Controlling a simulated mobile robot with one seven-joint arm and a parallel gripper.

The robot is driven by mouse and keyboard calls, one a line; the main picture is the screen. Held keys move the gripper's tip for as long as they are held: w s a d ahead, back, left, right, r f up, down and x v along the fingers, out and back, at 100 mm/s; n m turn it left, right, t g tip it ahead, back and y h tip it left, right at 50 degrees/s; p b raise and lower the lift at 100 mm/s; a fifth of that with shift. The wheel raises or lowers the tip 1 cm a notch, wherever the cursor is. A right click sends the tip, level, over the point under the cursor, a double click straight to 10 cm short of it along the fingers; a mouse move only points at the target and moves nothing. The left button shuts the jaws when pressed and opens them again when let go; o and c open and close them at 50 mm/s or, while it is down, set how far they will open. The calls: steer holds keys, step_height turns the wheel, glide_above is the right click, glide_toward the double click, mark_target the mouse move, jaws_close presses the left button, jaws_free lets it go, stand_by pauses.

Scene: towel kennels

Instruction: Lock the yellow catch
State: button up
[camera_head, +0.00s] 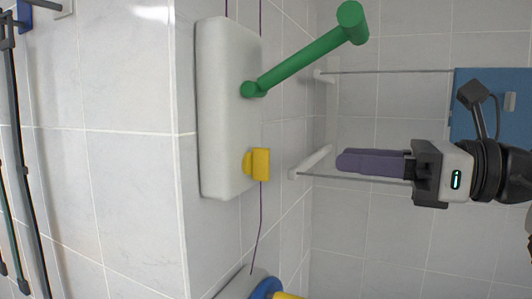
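The yellow catch (259,163) is a small block with a rounded knob on its left. It sits at the right edge of a white padded panel (220,120), in the panel's lower part. My gripper (345,161) has purple fingers pointing left toward the catch, at about the same height in the picture. A clear gap shows between the fingertips and the catch. The fingers overlap from this side, so their opening is hidden. Whether the catch is locked cannot be told.
A green bar handle (310,58) sticks out from the panel above the catch. Thin rails on white brackets (312,163) run near my gripper. A blue box (495,105) is at the right. A blue and yellow part (268,289) shows at the bottom. Dark rods stand at the left.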

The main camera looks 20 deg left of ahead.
mark_target(269, 153)
steer(key=a, duration=0.4)
steer(key=a+p, duration=0.1)
steer(key=a, duration=0.3)
steer(key=a+p, duration=0.1)
steer(key=a, duration=0.3)
steer(key=shift+w+a, duration=0.15)
steer(key=shift+w, duration=0.1)
jaws_close()
